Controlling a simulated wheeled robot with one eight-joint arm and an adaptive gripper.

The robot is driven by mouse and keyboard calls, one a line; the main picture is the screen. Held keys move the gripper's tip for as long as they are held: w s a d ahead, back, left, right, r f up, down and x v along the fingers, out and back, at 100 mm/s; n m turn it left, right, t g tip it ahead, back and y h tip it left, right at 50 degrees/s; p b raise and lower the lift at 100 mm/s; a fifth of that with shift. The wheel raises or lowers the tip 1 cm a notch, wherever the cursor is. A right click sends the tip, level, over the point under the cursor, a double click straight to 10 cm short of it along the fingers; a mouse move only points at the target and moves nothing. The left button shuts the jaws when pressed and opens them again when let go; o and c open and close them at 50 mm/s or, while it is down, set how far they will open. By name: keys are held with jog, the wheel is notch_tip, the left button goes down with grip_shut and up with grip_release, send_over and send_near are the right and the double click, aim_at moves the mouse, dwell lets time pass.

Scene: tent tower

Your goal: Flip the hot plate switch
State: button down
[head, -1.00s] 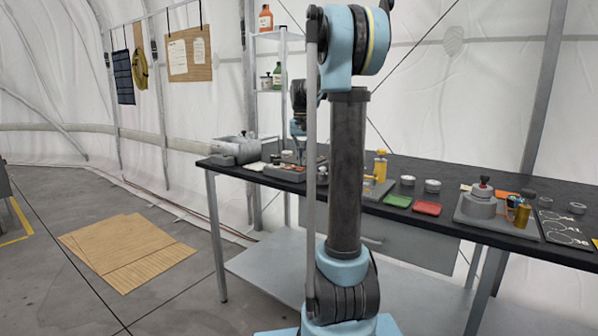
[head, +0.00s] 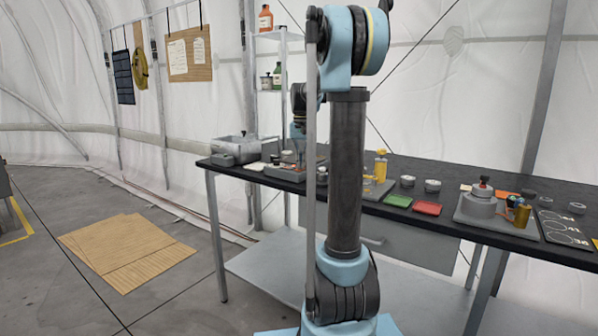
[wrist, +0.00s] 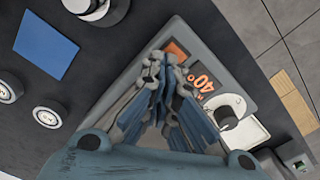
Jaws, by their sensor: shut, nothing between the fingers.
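The hot plate is a grey slab unit (wrist: 205,45) under my gripper in the wrist view. It has a dark display with orange digits reading about "40" (wrist: 204,88). An orange square (wrist: 177,50) lies at its edge, just past my fingertips; I cannot tell if it is the switch. My gripper (wrist: 163,68) is shut and empty, its fingertips over the unit beside the display. Contact cannot be told. The fingers hide part of the unit. In the head view the grey unit (head: 284,172) sits at the left part of the black bench, partly behind my arm.
A blue square (wrist: 46,46) and round pots (wrist: 48,117) lie on the bench (wrist: 100,60).

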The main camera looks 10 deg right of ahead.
jog(key=shift+r, duration=3.45)
jog(key=shift+s, duration=0.1)
jog(key=s+a+f+n+t, duration=0.1)
jog(key=s+f, duration=0.3)
jog(key=s, duration=0.6)
jog(key=s+f+n, duration=0.1)
jog(key=s+f, duration=0.3)
jog(key=s, duration=0.7)
jog(key=s+f+n+t, duration=0.1)
jog(key=s+f, duration=1.5)
jog(key=f, duration=0.2)
jog(key=shift+s+a, duration=0.2)
jog(key=shift+s, duration=0.1)
